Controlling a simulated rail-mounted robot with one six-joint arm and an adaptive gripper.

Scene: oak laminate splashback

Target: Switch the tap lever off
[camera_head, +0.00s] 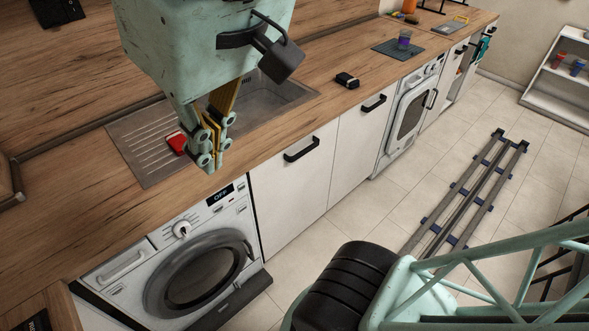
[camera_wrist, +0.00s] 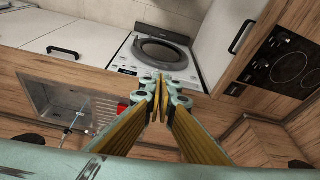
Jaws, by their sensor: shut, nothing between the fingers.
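The metal tap (camera_wrist: 76,121) shows in the wrist view at the left, over the sink basin (camera_wrist: 62,97). It is small there, and I cannot tell how its lever is set. In the head view I cannot see the tap; my arm covers part of the sink (camera_head: 283,94). My gripper (camera_head: 212,152) points down above the counter, near the drainboard's front edge. It is shut and empty, with its fingertips together in the wrist view (camera_wrist: 161,92). The gripper is apart from the tap, off to one side of it.
A red item (camera_head: 177,143) lies on the ridged drainboard (camera_head: 143,139) beside my gripper. A small black item (camera_head: 347,80) lies on the counter right of the sink. A washing machine (camera_head: 190,265) stands below. A cooktop (camera_wrist: 285,62) is at the right in the wrist view.

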